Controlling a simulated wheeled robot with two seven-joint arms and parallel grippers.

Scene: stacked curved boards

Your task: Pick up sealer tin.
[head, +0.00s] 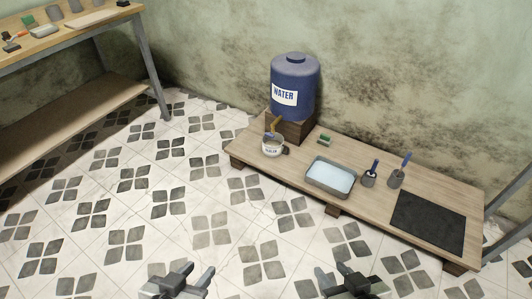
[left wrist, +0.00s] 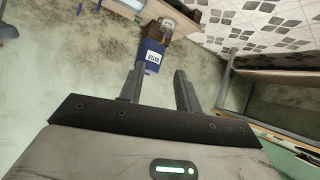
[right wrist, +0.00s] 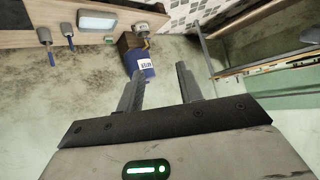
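The sealer tin (head: 271,148) is a small white tin with a dark-lettered label, standing at the left end of a low wooden platform (head: 300,185), in front of the blue water barrel. A brush with a tan part stands up out of it or just behind it; I cannot tell which. The tin also shows small and upside down in the right wrist view (right wrist: 141,28). My left gripper (head: 184,273) and right gripper (head: 342,274) are both open and empty at the bottom of the head view, well short of the platform. Both wrist views show the fingers apart.
The blue barrel (head: 294,88) stands on a wooden block. A tray of pale liquid (head: 330,177), a green-topped block (head: 325,139), two handled tools (head: 370,175) and a black mat (head: 430,221) share the platform. A workbench (head: 70,30) stands at upper left. The tiled floor between is clear.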

